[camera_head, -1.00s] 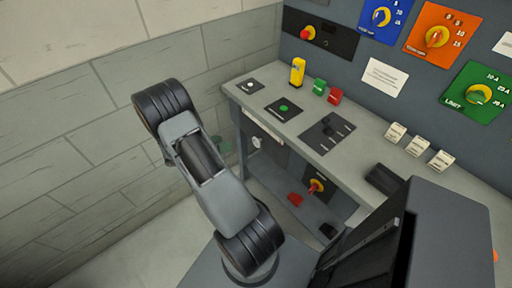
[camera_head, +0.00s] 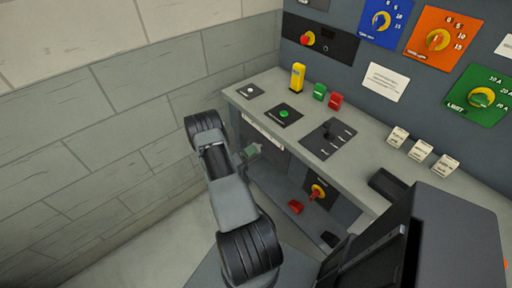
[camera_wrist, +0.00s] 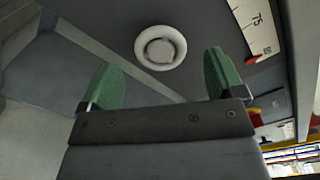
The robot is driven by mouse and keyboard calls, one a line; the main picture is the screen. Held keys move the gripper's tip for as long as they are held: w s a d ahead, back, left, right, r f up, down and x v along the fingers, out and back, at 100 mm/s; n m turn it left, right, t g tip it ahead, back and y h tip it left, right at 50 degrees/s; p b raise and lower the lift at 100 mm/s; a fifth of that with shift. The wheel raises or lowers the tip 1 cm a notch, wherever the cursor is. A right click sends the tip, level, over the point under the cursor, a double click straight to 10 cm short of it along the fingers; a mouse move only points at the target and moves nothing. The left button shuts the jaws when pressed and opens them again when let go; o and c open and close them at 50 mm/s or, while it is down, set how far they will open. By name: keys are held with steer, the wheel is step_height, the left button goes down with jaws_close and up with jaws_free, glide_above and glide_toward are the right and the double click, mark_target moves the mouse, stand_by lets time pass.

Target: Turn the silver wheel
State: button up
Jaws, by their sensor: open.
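The silver wheel (camera_wrist: 160,47) is a pale round ring with a raised centre on a dark grey panel. It shows in the wrist view beyond my fingertips, centred between them. My gripper (camera_wrist: 160,72) has two green fingers, spread wide with nothing between them. The fingers appear apart from the wheel. In the head view my gripper (camera_head: 251,152) is at the front of the console, below the worktop edge. The wheel cannot be made out in the head view, where my arm and gripper cover that area.
The worktop (camera_head: 262,112) overhangs the panel. It carries a yellow device (camera_head: 297,77), a green block (camera_head: 319,91) and a red block (camera_head: 335,100). Below are a red-and-yellow knob (camera_head: 317,192) and another red block (camera_head: 295,207).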

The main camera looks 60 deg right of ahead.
mark_target(258, 147)
steer(key=shift+x, duration=2.5)
steer(key=shift+c, duration=0.5)
steer(key=shift+a, duration=0.1)
steer(key=c, duration=0.8)
steer(key=shift+f+m, duration=0.1)
steer(key=shift+m, duration=0.2)
